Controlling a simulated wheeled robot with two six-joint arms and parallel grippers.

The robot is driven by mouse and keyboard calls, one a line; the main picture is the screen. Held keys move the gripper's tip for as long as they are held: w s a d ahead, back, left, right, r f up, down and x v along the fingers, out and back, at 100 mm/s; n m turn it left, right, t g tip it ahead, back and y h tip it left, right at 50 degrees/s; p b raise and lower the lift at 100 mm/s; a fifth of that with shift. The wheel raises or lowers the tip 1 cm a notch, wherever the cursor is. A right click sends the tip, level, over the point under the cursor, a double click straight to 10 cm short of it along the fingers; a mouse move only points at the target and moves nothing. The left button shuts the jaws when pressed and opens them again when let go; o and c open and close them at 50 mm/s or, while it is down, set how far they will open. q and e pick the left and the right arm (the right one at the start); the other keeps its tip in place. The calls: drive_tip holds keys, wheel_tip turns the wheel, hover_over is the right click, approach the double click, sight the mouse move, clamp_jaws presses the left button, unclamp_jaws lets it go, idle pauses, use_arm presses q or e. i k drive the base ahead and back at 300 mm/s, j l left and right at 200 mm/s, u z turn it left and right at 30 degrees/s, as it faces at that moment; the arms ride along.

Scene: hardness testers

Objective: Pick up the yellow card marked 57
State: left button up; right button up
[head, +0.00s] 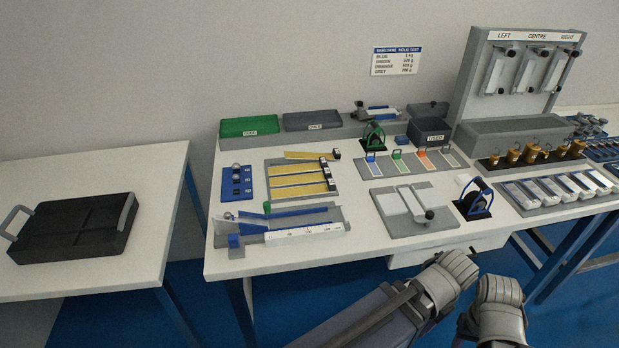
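Several yellow cards lie side by side on a grey plate (262,176) at the left of the main table. The top card (305,155) lies across the plate's back edge, a little apart from the others (297,180). Each has a dark block with a small white label at its right end. The numbers are too small to read, so I cannot tell which is marked 57. My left gripper (452,272) and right gripper (498,296) are close together in front of the table's front edge, well away from the cards. Whether their fingers are open or shut is unclear.
A blue block (237,182) stands left of the cards and a blue-and-white ramp-like device (290,222) in front. Green (250,127) and grey (310,121) trays stand behind. A black tray (72,228) sits on the left table, across a gap.

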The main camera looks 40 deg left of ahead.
sight(304, 168)
drive_tip(key=i+l, duration=0.45)
drive_tip(key=l+u, duration=0.15)
drive_tip(key=u, duration=0.8)
